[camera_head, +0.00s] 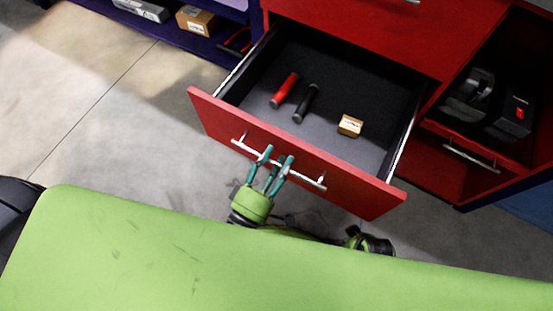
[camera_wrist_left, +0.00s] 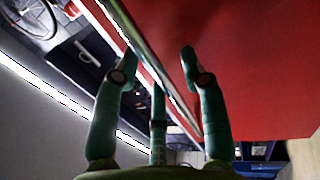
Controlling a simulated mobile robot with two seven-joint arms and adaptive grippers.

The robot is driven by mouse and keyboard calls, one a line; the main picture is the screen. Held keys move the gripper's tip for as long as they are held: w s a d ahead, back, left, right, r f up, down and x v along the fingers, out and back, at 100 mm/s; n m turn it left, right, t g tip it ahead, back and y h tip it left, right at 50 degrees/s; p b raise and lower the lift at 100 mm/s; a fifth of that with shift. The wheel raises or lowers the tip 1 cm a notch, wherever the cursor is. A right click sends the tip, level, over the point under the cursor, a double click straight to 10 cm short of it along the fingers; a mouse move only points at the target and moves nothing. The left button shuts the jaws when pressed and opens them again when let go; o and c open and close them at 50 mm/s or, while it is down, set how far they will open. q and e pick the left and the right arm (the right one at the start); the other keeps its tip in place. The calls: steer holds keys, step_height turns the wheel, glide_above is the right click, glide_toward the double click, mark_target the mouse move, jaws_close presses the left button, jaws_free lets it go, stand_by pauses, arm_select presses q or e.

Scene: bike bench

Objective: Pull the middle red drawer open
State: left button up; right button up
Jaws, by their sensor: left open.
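The middle red drawer (camera_head: 340,177) is pulled out in the head view, with its dark inside showing. A silver bar handle (camera_head: 309,180) runs along its red front. My left gripper (camera_head: 271,158) is at the left part of this handle, its green fingers open on either side of the bar. In the left wrist view, the open fingers (camera_wrist_left: 157,62) are around or close beside the handle bar (camera_wrist_left: 145,50), in front of the red drawer face (camera_wrist_left: 250,65). Contact with the bar cannot be told. My right gripper is not clearly seen.
A red grip (camera_head: 284,90), a black grip (camera_head: 306,102) and a small box (camera_head: 350,125) lie inside the drawer. Another drawer (camera_head: 475,145) stands partly open at the right. A shelf with boxes (camera_head: 196,19) is at the back left. Bare floor lies left of the drawer.

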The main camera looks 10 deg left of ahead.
arm_select(q)
steer(key=v, duration=1.2)
